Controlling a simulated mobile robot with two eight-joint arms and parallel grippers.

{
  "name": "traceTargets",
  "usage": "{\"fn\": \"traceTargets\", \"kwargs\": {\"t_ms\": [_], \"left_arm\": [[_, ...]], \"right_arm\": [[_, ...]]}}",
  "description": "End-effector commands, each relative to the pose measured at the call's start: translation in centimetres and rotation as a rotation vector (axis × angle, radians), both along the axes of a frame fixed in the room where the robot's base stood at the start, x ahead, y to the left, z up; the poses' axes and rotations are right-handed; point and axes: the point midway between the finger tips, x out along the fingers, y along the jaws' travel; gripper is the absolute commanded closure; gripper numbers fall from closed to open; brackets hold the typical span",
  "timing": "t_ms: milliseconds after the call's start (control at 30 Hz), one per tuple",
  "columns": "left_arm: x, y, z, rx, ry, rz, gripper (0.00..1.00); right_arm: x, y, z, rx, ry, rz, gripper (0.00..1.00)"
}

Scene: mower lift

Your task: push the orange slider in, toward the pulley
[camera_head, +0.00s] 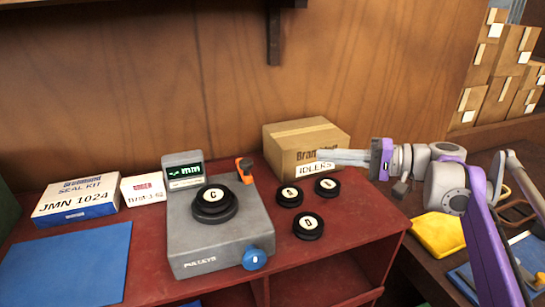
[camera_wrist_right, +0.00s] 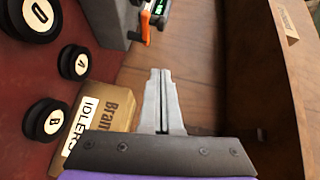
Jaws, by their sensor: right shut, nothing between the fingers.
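The orange slider (camera_head: 244,165) sits at the back right of the grey gauge device (camera_head: 215,240), beside its small green-lit display (camera_head: 186,172). The black pulley marked C (camera_head: 213,199) lies on the device, in front and to the left of the slider. The slider also shows at the top of the right wrist view (camera_wrist_right: 145,28). My left gripper is not in view.
The IDLERS carton (camera_head: 300,142) stands behind several loose black pulleys (camera_head: 308,226) on the red bench. A blue knob (camera_head: 254,258) is on the device's front right. A seal kit box (camera_head: 76,199) and a blue mat (camera_head: 65,265) lie at left. A wooden wall rises behind.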

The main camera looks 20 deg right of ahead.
Motion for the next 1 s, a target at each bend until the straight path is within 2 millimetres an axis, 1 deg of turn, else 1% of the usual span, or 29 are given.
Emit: {"fn": "traceTargets", "kwargs": {"t_ms": [333, 467, 567, 933, 1000], "left_arm": [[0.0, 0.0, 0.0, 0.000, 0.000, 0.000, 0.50], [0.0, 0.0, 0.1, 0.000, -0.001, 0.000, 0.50], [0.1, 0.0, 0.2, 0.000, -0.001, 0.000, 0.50], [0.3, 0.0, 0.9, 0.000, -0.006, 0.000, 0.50], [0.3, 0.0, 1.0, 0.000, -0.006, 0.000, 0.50]], "right_arm": [[0.0, 0.1, 0.0, -0.001, -0.001, 0.001, 1.00], [0.5, 0.8, -0.1, 0.000, -0.001, 0.003, 1.00], [1.3, 2.1, -0.2, 0.000, -0.001, 0.005, 1.00], [5.7, 8.5, -1.0, 0.001, 0.000, 0.005, 1.00], [5.3, 9.7, -1.2, 0.001, 0.000, 0.004, 1.00]]}}
